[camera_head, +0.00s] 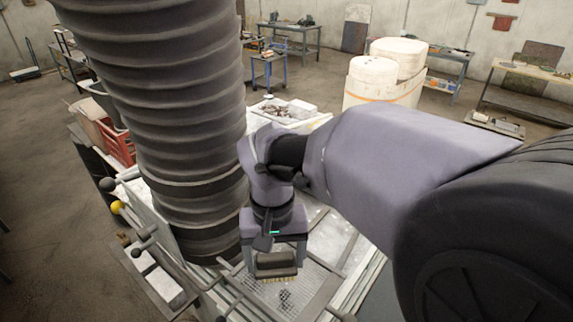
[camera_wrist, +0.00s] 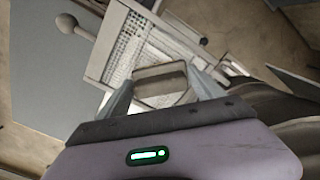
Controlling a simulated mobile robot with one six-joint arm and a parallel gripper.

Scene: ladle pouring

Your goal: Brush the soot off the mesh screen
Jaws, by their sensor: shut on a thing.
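My gripper (camera_head: 276,257) is shut on a brush (camera_head: 276,265), a dark block with short tan bristles pointing down. In the wrist view the brush (camera_wrist: 160,83) sits between the two fingers. The mesh screen (camera_head: 311,279) lies in a pale frame below and around the brush; it also shows in the wrist view (camera_wrist: 140,47). A dark patch of soot (camera_head: 285,297) lies on the mesh just below the brush in the picture. Whether the bristles touch the mesh I cannot tell. Part of the mesh is hidden behind my gripper.
A large ribbed dark duct (camera_head: 175,110) stands close on the left of my gripper. Levers with round knobs, one yellow (camera_head: 117,207), line the bench's left side. A red crate (camera_head: 117,147) and white drums (camera_head: 385,80) stand farther back.

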